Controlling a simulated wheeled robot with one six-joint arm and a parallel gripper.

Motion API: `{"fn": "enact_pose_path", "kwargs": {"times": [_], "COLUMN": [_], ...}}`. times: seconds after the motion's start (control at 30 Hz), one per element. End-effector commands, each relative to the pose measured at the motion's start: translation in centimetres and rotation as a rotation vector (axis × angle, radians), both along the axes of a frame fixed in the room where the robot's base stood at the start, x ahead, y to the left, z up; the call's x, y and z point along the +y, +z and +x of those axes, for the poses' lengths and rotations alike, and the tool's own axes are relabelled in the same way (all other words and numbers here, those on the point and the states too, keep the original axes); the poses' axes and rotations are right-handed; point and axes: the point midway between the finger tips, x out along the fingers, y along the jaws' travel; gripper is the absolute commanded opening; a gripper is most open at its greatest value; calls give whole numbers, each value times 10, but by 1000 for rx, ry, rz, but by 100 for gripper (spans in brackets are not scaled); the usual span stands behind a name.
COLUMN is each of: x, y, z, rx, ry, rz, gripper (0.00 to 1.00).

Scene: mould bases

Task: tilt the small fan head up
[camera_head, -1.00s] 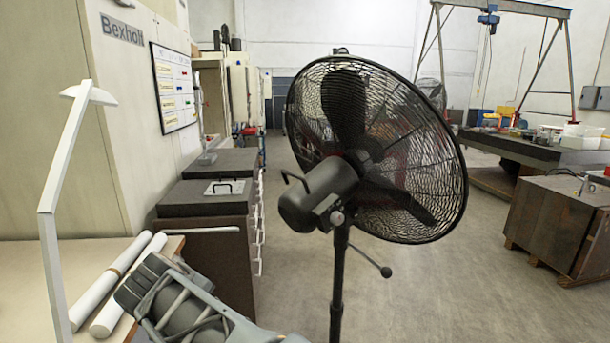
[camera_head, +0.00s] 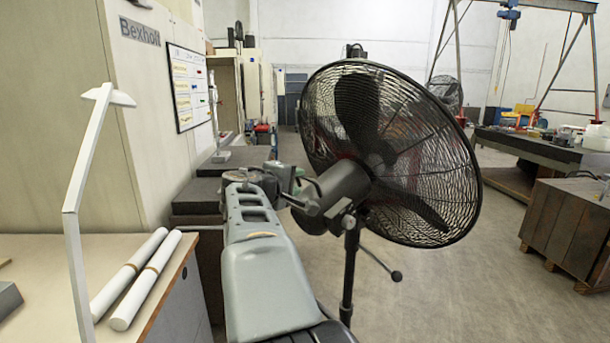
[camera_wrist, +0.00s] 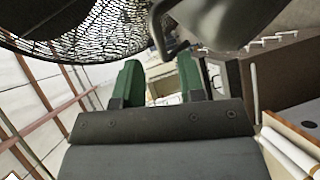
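A black pedestal fan stands in front of me, its caged head (camera_head: 395,150) facing away to the right and tilted a little upward. Its grey motor housing (camera_head: 340,190) is at the back of the head, on a dark pole (camera_head: 349,270). My arm reaches toward the housing from the left. My gripper (camera_head: 293,178) is beside the fan's rear handle, partly hidden by my wrist. In the wrist view, my gripper's two green fingers (camera_wrist: 160,78) are apart with nothing clearly between them. The dark handle (camera_wrist: 156,30) and cage (camera_wrist: 85,35) lie just beyond the fingertips.
A bench (camera_head: 165,290) with two white rolls (camera_head: 140,275) and a white lamp (camera_head: 75,215) is at the left. Dark cabinets (camera_head: 195,195) stand behind my arm. A wooden crate (camera_head: 565,230) is at the right. Another round fan (camera_head: 446,92) shows far back. Open floor lies right of the pole.

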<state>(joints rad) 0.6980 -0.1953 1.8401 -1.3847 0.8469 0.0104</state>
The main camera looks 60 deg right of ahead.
Motion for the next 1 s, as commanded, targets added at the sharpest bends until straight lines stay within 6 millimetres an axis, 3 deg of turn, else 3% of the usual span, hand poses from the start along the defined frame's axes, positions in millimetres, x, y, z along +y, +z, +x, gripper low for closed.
{"fn": "enact_pose_path", "kwargs": {"times": [0.2, 0.4, 0.83, 1.0], "x": [-35, -51, -57, -57], "y": [-6, -9, -11, -11], "z": [0, 1, 2, 2], "rx": [2, 0, -1, -1], "ry": [-1, 0, 2, 2], "rz": [3, 0, 1, 1], "gripper": [37, 37, 37, 20]}}
